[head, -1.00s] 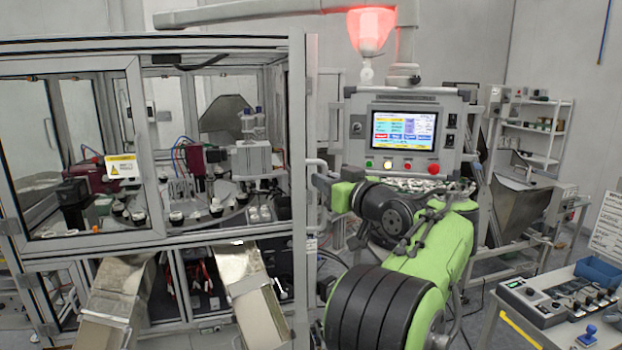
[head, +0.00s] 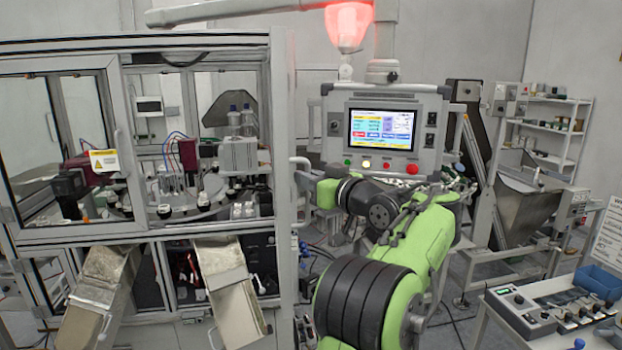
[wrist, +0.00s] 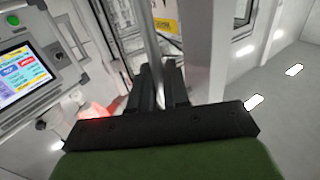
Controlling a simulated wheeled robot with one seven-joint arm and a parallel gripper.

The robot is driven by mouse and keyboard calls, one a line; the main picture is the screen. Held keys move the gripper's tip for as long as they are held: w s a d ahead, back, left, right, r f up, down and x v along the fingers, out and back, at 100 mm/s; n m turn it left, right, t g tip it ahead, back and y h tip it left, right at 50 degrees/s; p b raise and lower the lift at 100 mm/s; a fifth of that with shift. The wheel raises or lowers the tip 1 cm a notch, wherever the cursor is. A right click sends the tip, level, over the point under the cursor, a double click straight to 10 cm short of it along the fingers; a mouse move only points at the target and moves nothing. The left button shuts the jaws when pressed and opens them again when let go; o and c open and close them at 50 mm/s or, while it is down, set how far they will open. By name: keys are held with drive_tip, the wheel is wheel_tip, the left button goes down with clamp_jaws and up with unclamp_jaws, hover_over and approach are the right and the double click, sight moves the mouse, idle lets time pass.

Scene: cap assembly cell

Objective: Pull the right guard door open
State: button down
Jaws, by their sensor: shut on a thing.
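The right guard door (head: 284,130) stands swung out from the grey enclosure and shows nearly edge-on in the head view. The bay behind it is open to view. Its bar handle (head: 300,166) sticks out on the door's right side, and it also shows as a pale bar in the wrist view (wrist: 149,35). My gripper (head: 309,176) is at this handle. In the wrist view, the dark fingers of my gripper (wrist: 160,80) are shut around the bar. The fingertips' contact is partly hidden.
The left guard door (head: 62,150), with a yellow and white label, is shut. Two metal chutes stick out below, the nearer one (head: 232,290) left of the door. A control panel (head: 383,135) stands behind my arm. A table with a switch box (head: 520,312) is at the lower right.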

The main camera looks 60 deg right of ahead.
drive_tip(key=c, duration=1.3)
unclamp_jaws()
drive_tip(key=shift+w+r, duration=0.1)
drive_tip(key=shift+r, duration=0.15)
drive_tip(key=shift+w+d+f, duration=0.2)
drive_tip(key=shift+d, duration=0.1)
drive_tip(key=b+v, duration=0.4)
drive_tip(key=v, duration=1.1)
drive_tip(key=shift+s+a, duration=0.3)
drive_tip(key=shift+s, duration=0.05)
